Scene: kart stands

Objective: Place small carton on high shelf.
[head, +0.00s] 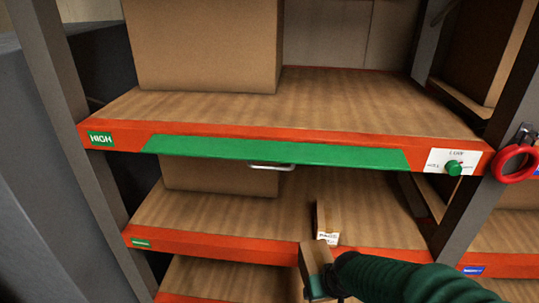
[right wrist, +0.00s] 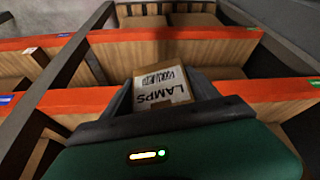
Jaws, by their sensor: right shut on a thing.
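The small carton (head: 327,218) is brown with a white label and shows in the head view over the front part of the middle shelf. I cannot tell whether it rests on that shelf or hangs just above it. My right gripper (head: 325,236) is shut on it. In the right wrist view the carton (right wrist: 162,88) sits between the two fingers, its label reading LAMPS upside down. The high shelf (head: 340,97) has an orange front edge with a green HIGH tag and lies above the gripper. My left gripper is not in view.
A large carton (head: 205,45) fills the high shelf's left part; its middle and right are bare. A green strip (head: 270,149) and metal handle (head: 271,167) are on its front. Another carton (head: 220,178) stands on the middle shelf. A red ring (head: 514,162) hangs by the right post.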

